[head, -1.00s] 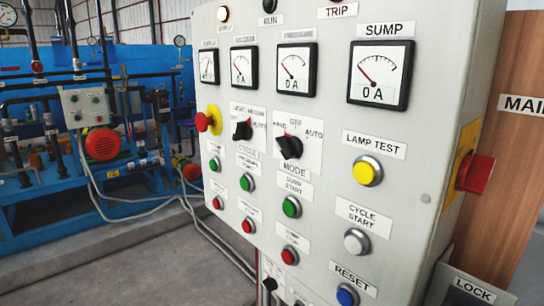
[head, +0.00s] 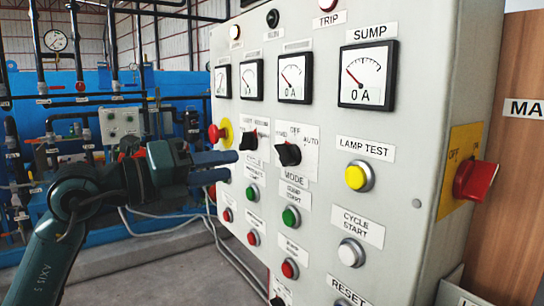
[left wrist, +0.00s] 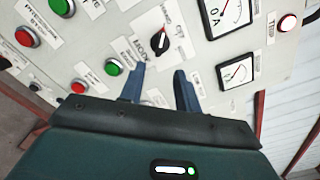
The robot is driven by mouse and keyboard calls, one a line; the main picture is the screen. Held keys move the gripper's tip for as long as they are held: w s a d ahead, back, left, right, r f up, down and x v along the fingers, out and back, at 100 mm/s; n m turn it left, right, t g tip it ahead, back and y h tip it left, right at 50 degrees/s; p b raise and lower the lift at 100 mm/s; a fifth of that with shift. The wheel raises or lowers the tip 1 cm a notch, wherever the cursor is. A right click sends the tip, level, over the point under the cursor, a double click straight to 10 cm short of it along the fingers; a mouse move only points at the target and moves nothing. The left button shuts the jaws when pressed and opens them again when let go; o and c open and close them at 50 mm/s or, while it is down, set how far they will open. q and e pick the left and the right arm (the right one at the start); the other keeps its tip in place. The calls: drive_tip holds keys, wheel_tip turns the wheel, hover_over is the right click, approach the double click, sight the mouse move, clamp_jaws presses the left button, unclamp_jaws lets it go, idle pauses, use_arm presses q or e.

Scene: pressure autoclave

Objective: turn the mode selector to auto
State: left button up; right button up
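The mode selector (head: 288,153) is a black knob on a white plate marked OFF and AUTO on the grey panel. Its red mark is near the top; I cannot tell its exact setting. My left gripper (head: 226,165) is in front of the panel, left of the mode selector, with its blue fingers pointing right, near another black selector (head: 250,140). In the left wrist view the fingers (left wrist: 159,88) are apart with nothing between them, and a black selector knob (left wrist: 160,42) lies beyond the tips; I cannot tell which one. My right gripper is not in view.
Green (head: 291,217) and red (head: 290,268) buttons sit below the selectors, and a yellow lamp test button (head: 358,176) to the right. A red emergency stop (head: 215,133) stands out at the left edge, and a red rotary switch (head: 477,180) at the right side.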

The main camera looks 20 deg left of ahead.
sight(279, 157)
use_arm(q)
drive_tip(key=p+x, duration=0.2)
drive_tip(key=x, duration=0.9)
drive_tip(key=shift+p, duration=0.35)
drive_tip(key=shift+c, duration=0.4)
clamp_jaws()
